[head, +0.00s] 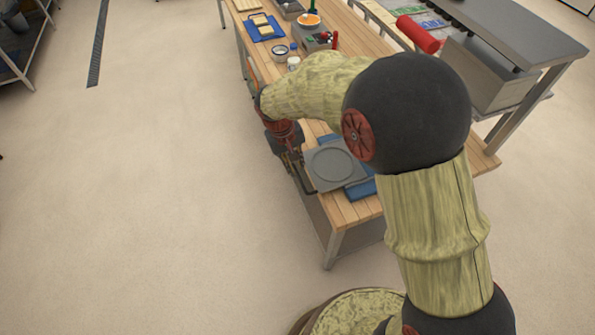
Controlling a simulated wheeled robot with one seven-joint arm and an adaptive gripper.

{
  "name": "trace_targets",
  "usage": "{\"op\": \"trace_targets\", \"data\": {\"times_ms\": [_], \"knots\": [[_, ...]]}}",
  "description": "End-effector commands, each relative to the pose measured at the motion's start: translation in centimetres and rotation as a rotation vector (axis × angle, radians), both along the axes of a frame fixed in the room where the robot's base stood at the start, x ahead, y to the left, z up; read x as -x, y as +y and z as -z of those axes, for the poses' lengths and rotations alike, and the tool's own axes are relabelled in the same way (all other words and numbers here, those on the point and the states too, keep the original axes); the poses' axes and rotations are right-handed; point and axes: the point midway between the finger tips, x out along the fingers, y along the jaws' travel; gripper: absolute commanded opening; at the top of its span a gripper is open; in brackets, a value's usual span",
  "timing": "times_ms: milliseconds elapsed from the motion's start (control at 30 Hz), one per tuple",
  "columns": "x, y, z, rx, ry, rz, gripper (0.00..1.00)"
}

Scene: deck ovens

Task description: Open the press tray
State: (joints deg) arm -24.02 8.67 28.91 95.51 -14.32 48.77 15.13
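A grey, square, flat piece with a round ring on its top (336,163) lies near the front end of the wooden table; it looks like the press. I cannot make out a separate tray or whether one is pulled out. My gripper (298,172) points down at the left edge of this piece, by the table's left edge. It is dark and small here, and my arm hides part of the area behind it. I cannot tell whether its fingers touch the press or how far apart they are.
A blue cloth (361,188) shows beside the grey piece on the wooden table (349,213). A grey counter (515,35) stands at right.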

Motion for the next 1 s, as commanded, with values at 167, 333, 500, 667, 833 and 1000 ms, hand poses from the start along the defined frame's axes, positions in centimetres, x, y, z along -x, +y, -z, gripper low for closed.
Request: {"op": "trace_targets", "data": {"times_ms": [167, 333, 500, 667, 833, 1000], "knots": [[0.2, 0.6, -3.4, -0.001, -0.001, 0.001, 0.17], [0.3, 1.0, -5.4, 0.000, 0.000, 0.000, 0.17], [0.4, 1.1, -6.0, 0.000, 0.001, 0.000, 0.17], [0.4, 1.1, -6.1, 0.001, 0.002, 0.000, 0.17], [0.4, 1.1, -6.0, 0.001, 0.002, 0.000, 0.17], [0.4, 1.1, -6.0, 0.001, 0.002, -0.002, 0.17]]}}
